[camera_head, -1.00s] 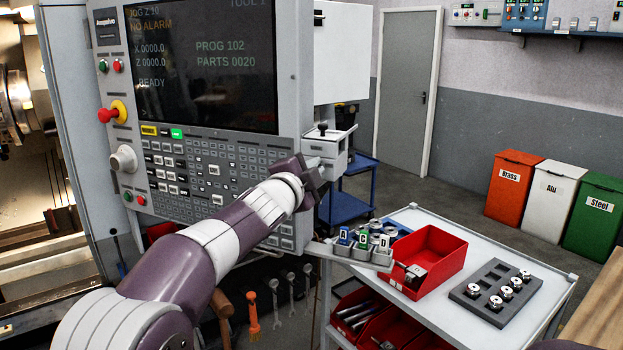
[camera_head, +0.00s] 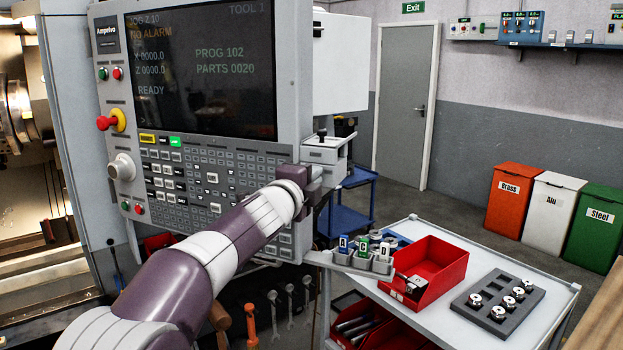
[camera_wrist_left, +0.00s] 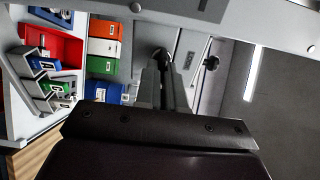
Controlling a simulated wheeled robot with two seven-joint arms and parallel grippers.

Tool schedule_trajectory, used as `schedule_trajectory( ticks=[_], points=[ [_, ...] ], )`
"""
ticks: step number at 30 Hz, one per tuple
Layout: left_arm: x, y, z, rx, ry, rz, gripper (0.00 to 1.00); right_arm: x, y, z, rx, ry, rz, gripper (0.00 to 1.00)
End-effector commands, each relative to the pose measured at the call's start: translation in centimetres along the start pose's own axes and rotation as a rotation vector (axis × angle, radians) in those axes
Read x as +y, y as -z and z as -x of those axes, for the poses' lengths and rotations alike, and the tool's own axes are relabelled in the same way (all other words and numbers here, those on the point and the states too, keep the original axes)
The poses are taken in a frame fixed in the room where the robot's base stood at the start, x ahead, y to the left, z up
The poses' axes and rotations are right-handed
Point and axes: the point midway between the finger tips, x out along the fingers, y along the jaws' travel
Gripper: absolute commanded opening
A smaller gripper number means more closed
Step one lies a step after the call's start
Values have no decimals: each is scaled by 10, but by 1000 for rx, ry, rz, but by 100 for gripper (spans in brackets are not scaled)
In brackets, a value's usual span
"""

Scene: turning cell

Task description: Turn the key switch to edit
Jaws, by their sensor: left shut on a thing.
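The control panel (camera_head: 215,212) fills the left of the head view, with its screen lit. My left gripper (camera_head: 325,183) is at the right edge of the panel, below a small grey bracket. In the left wrist view my fingers (camera_wrist_left: 164,65) are close together, with their tips at a dark round part on a grey face. This fits the key switch, but the fingers hide most of it. I cannot read its position or its labels. My right gripper is not in view.
A grey holder (camera_head: 350,262) with lettered tags is below my gripper. A white cart (camera_head: 540,285) carries a red bin (camera_head: 440,262) and a dark tray (camera_head: 515,312) with several metal parts. A red emergency stop (camera_head: 104,123) is on the panel's left side.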

Motion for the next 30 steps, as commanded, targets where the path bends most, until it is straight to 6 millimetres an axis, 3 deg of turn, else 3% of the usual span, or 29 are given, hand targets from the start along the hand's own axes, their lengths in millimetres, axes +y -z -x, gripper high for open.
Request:
schedule_trajectory(
  ticks=[7, 10, 20, 25, 30],
  points=[
    [2, 0, 0, 1, -4, -2, 0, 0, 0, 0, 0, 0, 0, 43],
    [2, 0, 0, 0, -4, -1, 34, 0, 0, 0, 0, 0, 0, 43],
    [1, 0, 2, 0, 0, 0, 34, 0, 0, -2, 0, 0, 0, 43],
    [5, 0, 28, -1, 1, 0, 34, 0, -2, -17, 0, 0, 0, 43],
    [4, 0, 73, -1, 1, 0, 34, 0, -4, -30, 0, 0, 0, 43]
  ],
)
